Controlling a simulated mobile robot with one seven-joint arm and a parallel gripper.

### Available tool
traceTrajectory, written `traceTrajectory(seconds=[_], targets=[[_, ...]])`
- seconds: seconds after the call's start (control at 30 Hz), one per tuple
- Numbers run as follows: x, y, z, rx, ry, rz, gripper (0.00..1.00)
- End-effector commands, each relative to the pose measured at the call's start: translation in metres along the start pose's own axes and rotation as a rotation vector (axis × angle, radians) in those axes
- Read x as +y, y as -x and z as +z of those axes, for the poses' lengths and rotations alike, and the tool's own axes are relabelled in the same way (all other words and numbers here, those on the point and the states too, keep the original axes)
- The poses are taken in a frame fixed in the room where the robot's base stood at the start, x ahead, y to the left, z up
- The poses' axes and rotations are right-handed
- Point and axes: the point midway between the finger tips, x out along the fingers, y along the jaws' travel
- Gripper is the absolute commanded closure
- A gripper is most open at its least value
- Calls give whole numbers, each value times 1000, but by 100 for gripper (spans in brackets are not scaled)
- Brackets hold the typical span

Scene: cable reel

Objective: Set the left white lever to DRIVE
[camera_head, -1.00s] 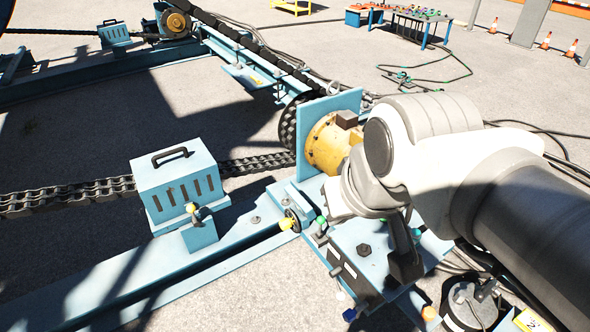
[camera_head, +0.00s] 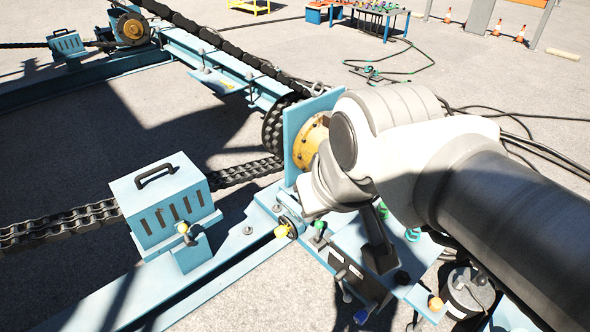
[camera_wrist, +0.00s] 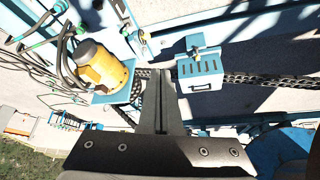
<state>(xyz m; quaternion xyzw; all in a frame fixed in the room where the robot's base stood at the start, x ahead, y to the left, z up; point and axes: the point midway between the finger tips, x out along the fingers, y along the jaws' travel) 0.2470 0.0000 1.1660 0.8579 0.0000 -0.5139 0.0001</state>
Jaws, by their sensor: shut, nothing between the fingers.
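My gripper (camera_head: 381,258) points down in the head view, over the right part of the blue bench with the dark control panel (camera_head: 352,272). In the wrist view my gripper (camera_wrist: 161,74) is shut and empty, its dark fingers pressed together. Small levers and knobs stick out of the panel's front, including a blue-tipped one (camera_head: 360,316). I cannot tell which of them is the left white lever, or read a DRIVE mark. My arm hides part of the bench.
A yellow motor (camera_head: 312,140) sits behind a blue plate, partly hidden by my arm; it also shows in the wrist view (camera_wrist: 101,66). A vented blue box (camera_head: 163,205) stands over the chain at left.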

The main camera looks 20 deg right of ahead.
Motion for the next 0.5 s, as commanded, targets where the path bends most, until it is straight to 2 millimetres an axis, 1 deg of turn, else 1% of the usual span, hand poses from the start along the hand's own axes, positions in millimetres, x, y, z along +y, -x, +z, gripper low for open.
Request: traceTrajectory(seconds=[0.17,0.27,0.37,0.47,0.5], targets=[[0,0,0,0,0,0,100],[1,-4,-2,-1,-5,4,100],[4,-18,-11,-3,-22,16,100],[13,-42,-26,-7,-56,40,100],[18,-55,-32,-11,-75,53,100]])
